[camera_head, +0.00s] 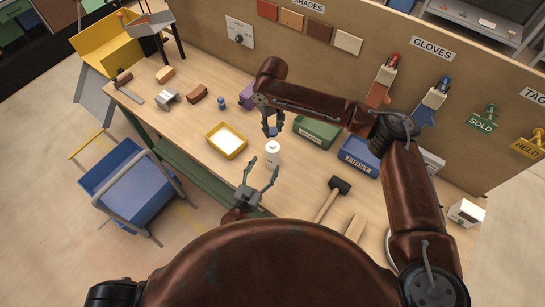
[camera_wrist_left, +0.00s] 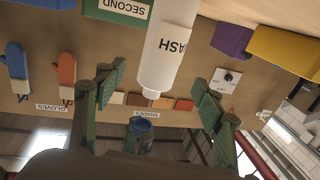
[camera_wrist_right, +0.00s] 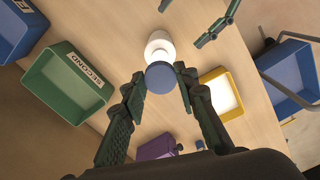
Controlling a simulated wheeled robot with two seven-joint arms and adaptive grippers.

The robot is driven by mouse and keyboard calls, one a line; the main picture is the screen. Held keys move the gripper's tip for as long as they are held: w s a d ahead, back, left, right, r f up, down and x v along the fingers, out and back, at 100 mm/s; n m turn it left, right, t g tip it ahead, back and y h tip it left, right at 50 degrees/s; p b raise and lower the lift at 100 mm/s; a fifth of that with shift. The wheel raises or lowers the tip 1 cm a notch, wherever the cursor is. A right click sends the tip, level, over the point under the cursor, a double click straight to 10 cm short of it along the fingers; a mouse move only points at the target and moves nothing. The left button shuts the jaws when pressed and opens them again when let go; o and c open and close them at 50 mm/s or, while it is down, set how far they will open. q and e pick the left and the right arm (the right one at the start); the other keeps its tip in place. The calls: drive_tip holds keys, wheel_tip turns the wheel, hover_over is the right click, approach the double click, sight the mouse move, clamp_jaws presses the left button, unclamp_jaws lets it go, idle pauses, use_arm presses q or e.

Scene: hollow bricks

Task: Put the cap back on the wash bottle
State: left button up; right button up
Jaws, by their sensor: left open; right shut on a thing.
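The white wash bottle (camera_head: 272,153) stands upright on the bench. Its lettered side fills the upper middle of the left wrist view (camera_wrist_left: 168,50), and its top shows in the right wrist view (camera_wrist_right: 158,44). My right gripper (camera_head: 271,132) is shut on the blue cap (camera_wrist_right: 160,78), which is held above the bottle's top with a visible gap in the left wrist view (camera_wrist_left: 142,125). My left gripper (camera_head: 258,168) is open, on the near side of the bottle, its fingers spread to either side of it in the left wrist view. I cannot tell whether they touch it.
A yellow tray (camera_head: 211,139) lies left of the bottle. A green SECOND bin (camera_head: 318,133) and a blue FIRST bin (camera_head: 360,155) stand to the right. A mallet (camera_head: 338,187) lies near the front. The board backs the bench.

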use_arm(q)
drive_tip(key=x, duration=0.7)
drive_tip(key=shift+w+d, duration=0.15)
drive_tip(key=shift+w, duration=0.15)
drive_tip(key=shift+c, duration=0.4)
clamp_jaws()
use_arm(e)
hover_over(273, 144)
drive_tip(key=shift+f, duration=2.5)
drive_tip(key=shift+f, duration=0.15)
drive_tip(key=shift+w+f, duration=0.1)
drive_tip(key=shift+f, duration=0.6)
drive_tip(key=shift+f, duration=0.6)
